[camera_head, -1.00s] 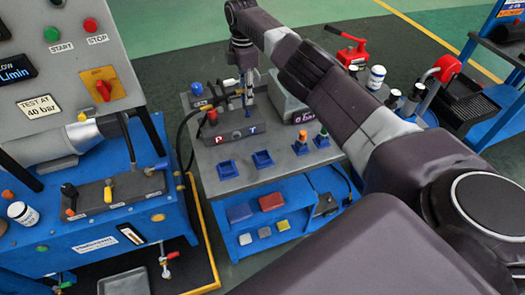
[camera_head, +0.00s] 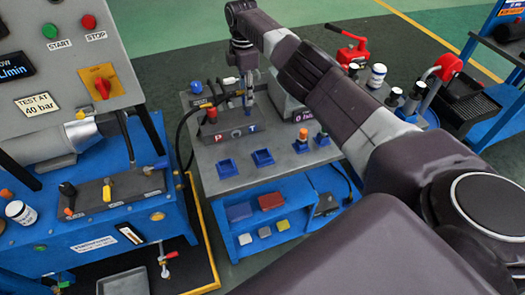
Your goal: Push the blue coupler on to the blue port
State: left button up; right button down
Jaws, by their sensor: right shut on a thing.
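My right gripper (camera_head: 248,96) points down over the dark port block (camera_head: 228,131) on the grey bench top. It is shut on a slim blue part at its tips, which I take as the blue coupler (camera_head: 249,103); the jaws hide much of it. The block's front carries a red P and a blue T mark. The blue port sits behind the T mark, under the coupler, and is mostly hidden. I cannot tell whether coupler and port touch. A black hose (camera_head: 181,133) runs up behind the block toward the gripper. My left gripper is not in view.
A red knob (camera_head: 212,114) stands on the block's left. A blue knob (camera_head: 197,87) is behind it. The test machine (camera_head: 100,205) stands left.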

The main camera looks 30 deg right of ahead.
jog(key=shift+f+b, duration=0.55)
jog(key=shift+f, duration=0.25)
jog(key=c, duration=1.5)
grip_release()
jog(key=shift+c, duration=0.2)
jog(key=shift+r, duration=0.1)
notch_tip(320, 180, up, 5)
jog(key=p, duration=0.4)
notch_tip(320, 180, up, 12)
